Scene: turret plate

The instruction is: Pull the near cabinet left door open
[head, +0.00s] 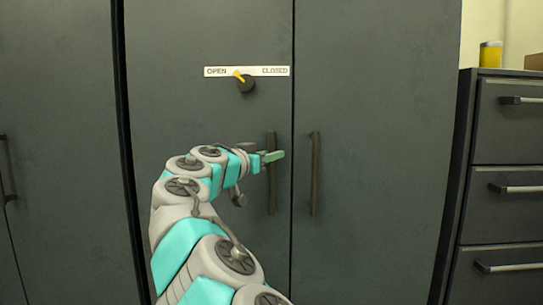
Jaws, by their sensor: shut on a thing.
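The near cabinet's left door (200,120) is a dark grey panel in the middle of the head view. It looks closed, level with the right door (380,130) at a thin seam. Its long vertical handle (271,200) stands close to the seam. My gripper (274,157) is shut on this handle, around its upper half. The fingers hide part of the bar. Above, a label plate (247,71) reads OPEN and CLOSED, and a dark knob (245,86) has its yellow pointer toward OPEN.
The right door's handle (315,175) is just right of the seam, near my fingertips. A drawer unit (505,150) stands at the right, with a yellow container (490,55) on top. Another cabinet (60,100) is at the left.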

